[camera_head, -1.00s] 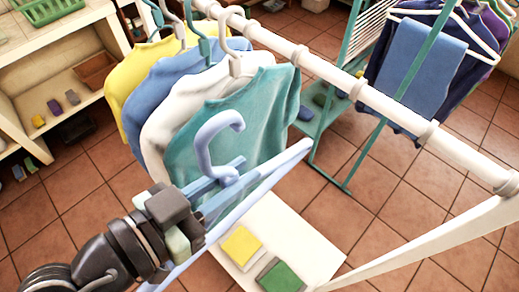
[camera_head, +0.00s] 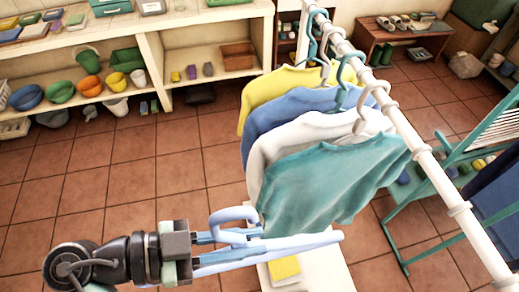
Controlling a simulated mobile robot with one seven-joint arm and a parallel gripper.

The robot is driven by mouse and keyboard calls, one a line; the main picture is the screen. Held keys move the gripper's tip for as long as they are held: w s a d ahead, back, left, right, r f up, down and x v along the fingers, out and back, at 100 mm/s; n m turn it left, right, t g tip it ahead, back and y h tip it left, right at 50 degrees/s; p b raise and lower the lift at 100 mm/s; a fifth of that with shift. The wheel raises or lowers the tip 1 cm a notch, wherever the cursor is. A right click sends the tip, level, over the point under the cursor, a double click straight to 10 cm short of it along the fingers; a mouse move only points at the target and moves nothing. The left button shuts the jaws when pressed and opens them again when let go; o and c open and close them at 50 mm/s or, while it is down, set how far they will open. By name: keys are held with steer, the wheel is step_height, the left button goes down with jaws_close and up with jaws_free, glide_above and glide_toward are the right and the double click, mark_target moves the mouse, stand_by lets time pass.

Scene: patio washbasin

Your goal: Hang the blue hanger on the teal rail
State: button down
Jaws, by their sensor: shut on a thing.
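My gripper (camera_head: 188,252) is at the lower left, shut on the blue hanger (camera_head: 295,243). The hanger is light blue, its hook (camera_head: 234,218) stands up above the jaws, and its long bar points to the right. It is in the air, in front of the teal shirt in the picture, and is not hooked on anything. A teal frame (camera_head: 408,215) with a slatted rack stands at the right, well away from my gripper. It is cut by the picture edge, and its teal rail cannot be made out.
A white rail (camera_head: 425,158) runs diagonally between the hanger and the teal frame. Yellow, blue, white and teal shirts (camera_head: 335,180) hang from it. A white low surface with a yellow block (camera_head: 285,270) is below. The tiled floor at left is clear; shelves (camera_head: 205,65) stand behind.

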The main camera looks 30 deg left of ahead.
steer(key=a+r+p, duration=0.1)
steer(key=p, duration=0.3)
steer(key=shift+s+a, duration=0.1)
steer(key=shift+s, duration=0.3)
steer(key=shift+s+a+p, duration=0.2)
steer(key=shift+s+p, duration=0.2)
steer(key=shift+p, duration=0.85)
steer(key=shift+s+a+f, duration=0.2)
steer(key=shift+s+f, duration=0.15)
steer(key=shift+f, duration=0.15)
steer(key=shift+s+a+p, duration=0.6)
steer(key=shift+s+a, duration=0.15)
steer(key=shift+a, duration=0.1)
